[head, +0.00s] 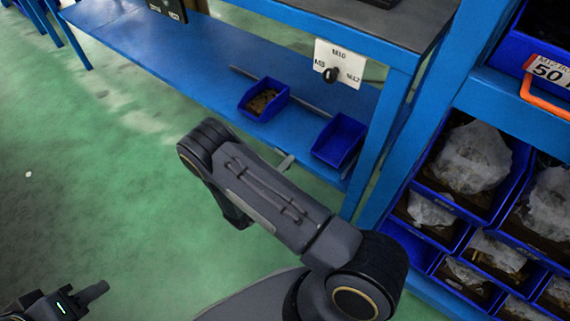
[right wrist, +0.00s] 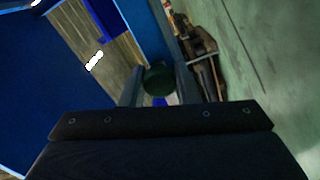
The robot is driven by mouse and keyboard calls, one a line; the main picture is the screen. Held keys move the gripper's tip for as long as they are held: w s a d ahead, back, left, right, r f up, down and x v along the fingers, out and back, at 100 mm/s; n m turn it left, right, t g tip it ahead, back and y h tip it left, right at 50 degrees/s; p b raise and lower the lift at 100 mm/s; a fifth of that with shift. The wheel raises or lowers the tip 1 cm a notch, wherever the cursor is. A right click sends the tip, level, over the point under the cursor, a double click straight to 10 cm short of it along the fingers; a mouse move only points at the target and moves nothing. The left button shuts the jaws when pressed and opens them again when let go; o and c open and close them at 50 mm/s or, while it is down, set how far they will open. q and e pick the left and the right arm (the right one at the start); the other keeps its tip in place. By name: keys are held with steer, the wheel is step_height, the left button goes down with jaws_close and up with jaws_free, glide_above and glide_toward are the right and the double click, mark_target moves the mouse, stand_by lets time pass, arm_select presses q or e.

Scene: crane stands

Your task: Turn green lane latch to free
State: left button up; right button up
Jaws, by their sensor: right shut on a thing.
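In the right wrist view a dark green round knob (right wrist: 158,78), which looks like the green lane latch, sits between the two fingers of my right gripper (right wrist: 159,88). The gripper is shut on it. Its turned position cannot be read. In the head view my right arm crosses the middle, and I cannot make out the right gripper or the green knob there. My left gripper (head: 92,294) is low at the left edge, over the green floor and away from the shelves. Its finger gap cannot be made out.
A blue bench shelf (head: 200,65) holds two blue bins (head: 264,99) (head: 339,141). A white plate (head: 350,62) marked M8, M10 and M12 carries a black knob (head: 331,75). A rack of bagged-part bins (head: 470,160) stands at right. Floor at left is clear.

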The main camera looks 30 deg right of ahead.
stand_by(0.4)
steer(key=o, duration=1)
steer(key=shift+a, duration=0.1)
steer(key=p+v, duration=0.1)
steer(key=v, duration=0.6)
steer(key=shift+s+a+p, duration=0.15)
steer(key=shift+a+p, duration=0.15)
